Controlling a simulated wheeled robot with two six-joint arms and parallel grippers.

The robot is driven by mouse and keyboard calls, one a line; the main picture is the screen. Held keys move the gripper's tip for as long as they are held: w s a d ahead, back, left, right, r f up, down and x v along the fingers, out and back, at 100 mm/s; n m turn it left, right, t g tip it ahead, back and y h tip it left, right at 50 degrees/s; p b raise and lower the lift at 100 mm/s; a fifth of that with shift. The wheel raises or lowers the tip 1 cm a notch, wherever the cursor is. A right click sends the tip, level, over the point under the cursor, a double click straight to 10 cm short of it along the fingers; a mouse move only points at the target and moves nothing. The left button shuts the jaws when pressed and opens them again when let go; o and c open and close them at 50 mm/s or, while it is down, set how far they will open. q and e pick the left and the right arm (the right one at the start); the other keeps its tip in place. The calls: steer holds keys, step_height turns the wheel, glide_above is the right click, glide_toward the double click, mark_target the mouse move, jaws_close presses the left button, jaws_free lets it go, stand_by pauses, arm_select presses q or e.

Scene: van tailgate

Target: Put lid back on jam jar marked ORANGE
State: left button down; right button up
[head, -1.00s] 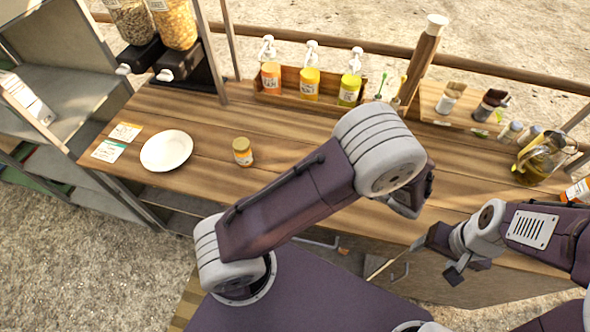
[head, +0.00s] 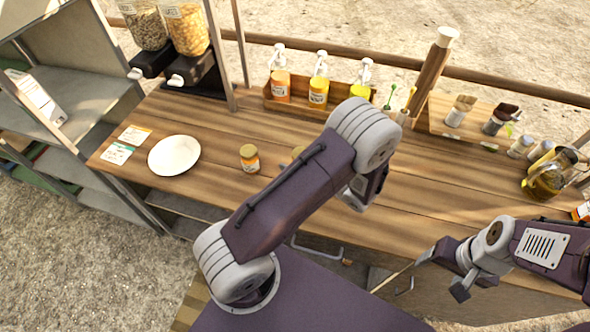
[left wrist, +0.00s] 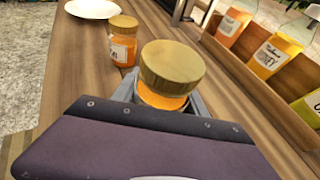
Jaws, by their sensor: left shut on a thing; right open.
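A small jar of orange content with a tan lid (head: 249,158) stands on the counter; it also shows in the left wrist view (left wrist: 122,42), its label only partly legible. My left gripper (left wrist: 163,98) is shut on a second orange jar (left wrist: 160,99), just right of the first jar. A wide tan lid (left wrist: 172,66) sits on top of the held jar. In the head view only a bit of that lid (head: 298,151) shows beside my left arm; the fingers are hidden there. No ORANGE marking is readable. My right gripper (head: 452,275) is open and empty at the counter's front edge.
A white plate (head: 174,155) and two cards (head: 118,153) lie on the left of the counter (head: 215,125). A wooden rack (head: 300,106) with several pump bottles stands at the back. A glass oil jug (head: 548,178) stands at the right.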

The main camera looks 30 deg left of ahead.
arm_select(q)
steer(key=shift+f, duration=2)
steer(key=shift+f, duration=0.1)
steer(key=c, duration=0.6)
jaws_free()
steer(key=shift+r, duration=0.2)
steer(key=v, duration=1.2)
steer(key=shift+b, duration=0.4)
